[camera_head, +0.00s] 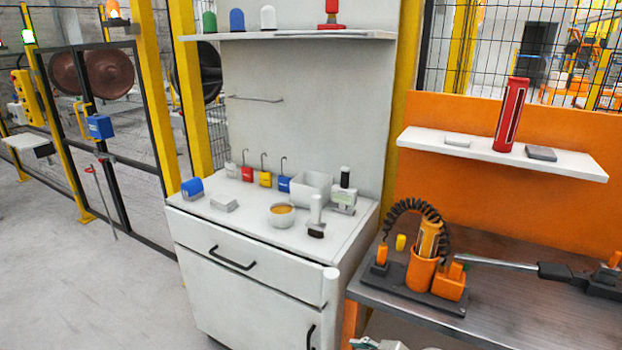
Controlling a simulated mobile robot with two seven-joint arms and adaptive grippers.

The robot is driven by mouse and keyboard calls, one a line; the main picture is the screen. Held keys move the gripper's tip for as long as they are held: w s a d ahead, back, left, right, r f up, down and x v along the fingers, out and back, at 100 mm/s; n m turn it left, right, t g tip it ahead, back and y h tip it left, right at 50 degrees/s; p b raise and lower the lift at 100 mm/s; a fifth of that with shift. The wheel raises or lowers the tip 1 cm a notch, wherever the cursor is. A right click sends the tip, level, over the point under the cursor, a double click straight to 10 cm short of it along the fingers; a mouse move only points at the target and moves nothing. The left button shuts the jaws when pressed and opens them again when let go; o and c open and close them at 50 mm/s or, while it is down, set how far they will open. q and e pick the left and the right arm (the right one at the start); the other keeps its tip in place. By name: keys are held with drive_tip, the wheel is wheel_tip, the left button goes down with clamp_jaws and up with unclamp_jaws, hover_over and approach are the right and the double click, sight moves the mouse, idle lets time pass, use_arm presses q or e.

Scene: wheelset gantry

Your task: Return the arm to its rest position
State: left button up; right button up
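Neither of my grippers can be made out in the head view. A small light grey shape shows at the bottom edge, below the bench, and I cannot tell what it is. The task names no object apart from the arm. The white cabinet (245,266) stands in the middle with its drawer and door shut.
A metal bench (490,307) at the right carries an orange holder set (422,270) with a coiled cable and a long-handled tool (510,266). A white shelf (570,168) above holds a red cylinder (511,114). A mesh fence (120,185) is at the left. Floor (85,290) is clear there.

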drive_tip(key=s+d+f+m+t+h, duration=0.1)
drive_tip(key=s+d+f+m, duration=0.2)
drive_tip(key=s, duration=0.4)
drive_tip(key=s+d+f+m+t+h, duration=0.1)
drive_tip(key=s+d+f+m, duration=0.2)
drive_tip(key=s+d, duration=0.2)
drive_tip(key=s+d+f+m+t+h, duration=0.1)
drive_tip(key=s+d+f+m+h, duration=0.1)
drive_tip(key=s, duration=0.7)
drive_tip(key=shift+s+d+f+m, duration=0.2)
drive_tip(key=shift+d+f+m, duration=0.4)
drive_tip(key=shift+d+f, duration=0.5)
